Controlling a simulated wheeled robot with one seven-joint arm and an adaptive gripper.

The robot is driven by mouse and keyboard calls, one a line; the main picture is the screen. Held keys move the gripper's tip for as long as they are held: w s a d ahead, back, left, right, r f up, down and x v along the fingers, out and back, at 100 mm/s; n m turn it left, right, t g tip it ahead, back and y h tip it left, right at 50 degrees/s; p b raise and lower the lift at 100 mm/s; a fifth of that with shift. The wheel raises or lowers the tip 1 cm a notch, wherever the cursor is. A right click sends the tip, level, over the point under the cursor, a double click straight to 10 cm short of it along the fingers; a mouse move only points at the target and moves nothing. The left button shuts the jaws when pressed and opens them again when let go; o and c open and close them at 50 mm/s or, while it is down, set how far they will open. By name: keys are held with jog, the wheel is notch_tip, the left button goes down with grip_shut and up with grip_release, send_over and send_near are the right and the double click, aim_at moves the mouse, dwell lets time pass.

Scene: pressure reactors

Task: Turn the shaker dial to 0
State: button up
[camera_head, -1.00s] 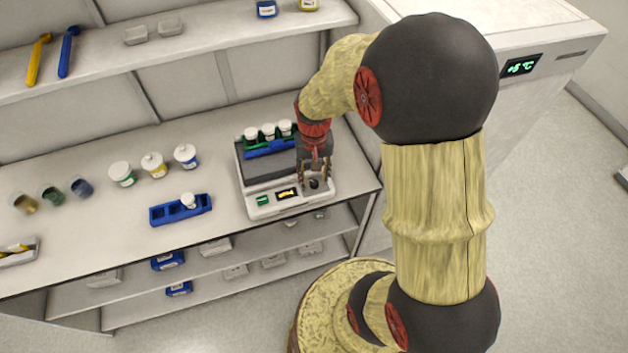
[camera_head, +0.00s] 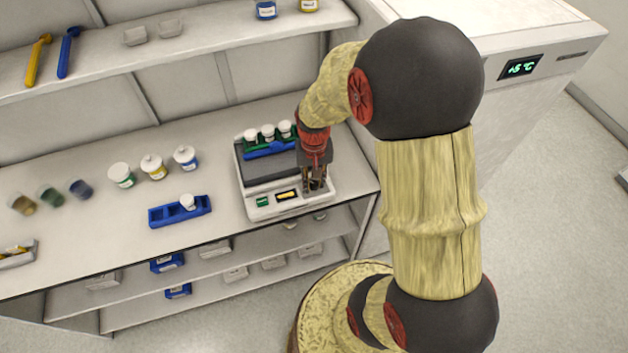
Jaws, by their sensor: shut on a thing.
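The shaker (camera_head: 256,178) is a white box with a dark top, standing on the bench near its right end. A green button (camera_head: 262,202) and a small display with yellow marks (camera_head: 287,194) are on its front panel. My gripper (camera_head: 315,186) points down at the right end of that panel. It is shut on the shaker dial, which is mostly hidden behind the fingers. The dial's setting cannot be read. A green rack with several white-capped vials (camera_head: 268,132) and a blue bar (camera_head: 269,150) sit on the shaker's top.
A blue rack (camera_head: 164,217) with one white-capped vial (camera_head: 187,202) lies left of the shaker. Several jars (camera_head: 153,167) stand behind it. A shelf (camera_head: 200,40) runs above the bench. A white cabinet (camera_head: 545,45) stands at the right.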

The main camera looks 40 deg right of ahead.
grip_shut()
jog(key=shift+n, duration=0.3)
jog(key=n+p, duration=0.2)
jog(key=n, duration=0.3)
jog(key=shift+r+n+p, duration=0.1)
jog(key=shift+n+p, duration=0.2)
jog(key=shift+p, duration=0.05)
jog(key=n+p, duration=0.1)
jog(key=n, duration=0.2)
jog(key=shift+n, duration=0.3)
jog(key=shift+n+p, duration=0.5)
jog(key=shift+n, duration=1.3)
jog(key=o, duration=0.7)
grip_release()
